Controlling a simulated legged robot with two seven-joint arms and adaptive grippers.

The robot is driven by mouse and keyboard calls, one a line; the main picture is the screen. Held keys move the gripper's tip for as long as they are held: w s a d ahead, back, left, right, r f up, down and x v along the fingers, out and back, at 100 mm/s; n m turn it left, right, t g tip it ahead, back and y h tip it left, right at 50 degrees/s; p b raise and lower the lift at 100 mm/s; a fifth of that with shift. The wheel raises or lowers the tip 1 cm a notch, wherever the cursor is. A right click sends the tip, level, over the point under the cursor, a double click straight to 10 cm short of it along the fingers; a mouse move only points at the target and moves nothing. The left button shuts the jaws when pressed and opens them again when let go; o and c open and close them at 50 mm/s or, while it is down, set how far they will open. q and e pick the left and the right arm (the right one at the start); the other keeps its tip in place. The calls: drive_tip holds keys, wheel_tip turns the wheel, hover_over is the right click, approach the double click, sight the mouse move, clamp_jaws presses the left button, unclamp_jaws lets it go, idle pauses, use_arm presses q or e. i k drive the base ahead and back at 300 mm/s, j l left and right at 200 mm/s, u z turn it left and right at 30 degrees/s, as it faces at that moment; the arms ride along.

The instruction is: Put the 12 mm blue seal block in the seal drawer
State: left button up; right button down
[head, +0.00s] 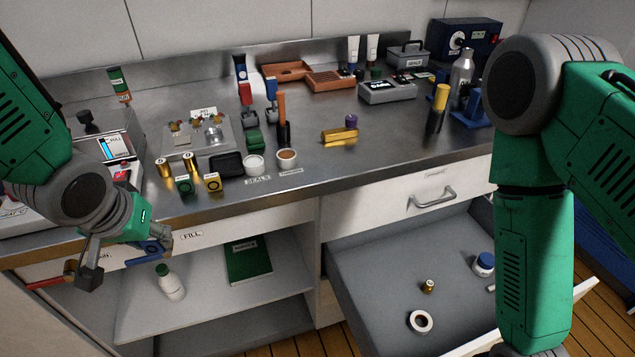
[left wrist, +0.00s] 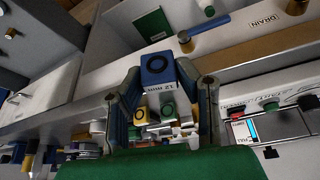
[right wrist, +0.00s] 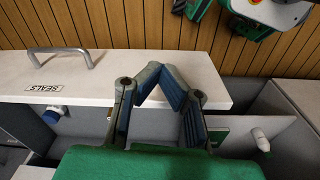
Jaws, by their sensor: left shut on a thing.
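My left gripper (head: 122,262) is at the front edge of the bench, at the left of the head view. In the left wrist view it is shut on the blue seal block (left wrist: 158,68), marked 12 mm with a dark ring on top. The block is hard to make out in the head view. The open drawer (head: 375,270) is at the lower right; its front reads SEALS (right wrist: 44,88) in the right wrist view. It holds a white ring, a small brass piece and a blue-capped bottle. My right gripper (right wrist: 160,75) appears shut and empty above the drawer front.
Green (head: 184,185) and yellow (head: 212,183) blocks sit on the bench near white cups. A blue valve handle (head: 152,250) is close to my left gripper. A shelf below holds a white bottle (head: 170,283) and green book (head: 248,260). A closed drawer (head: 400,203) lies above the open one.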

sight(447, 279)
drive_tip(key=z, duration=0.4)
drive_tip(key=l+z, duration=0.15)
drive_tip(key=z, duration=0.6)
drive_tip(key=i+l, duration=0.3)
drive_tip(key=l, duration=0.15)
drive_tip(key=i+l, duration=0.25)
drive_tip(key=l, duration=0.25)
drive_tip(key=i+l, duration=0.3)
drive_tip(key=l, duration=0.15)
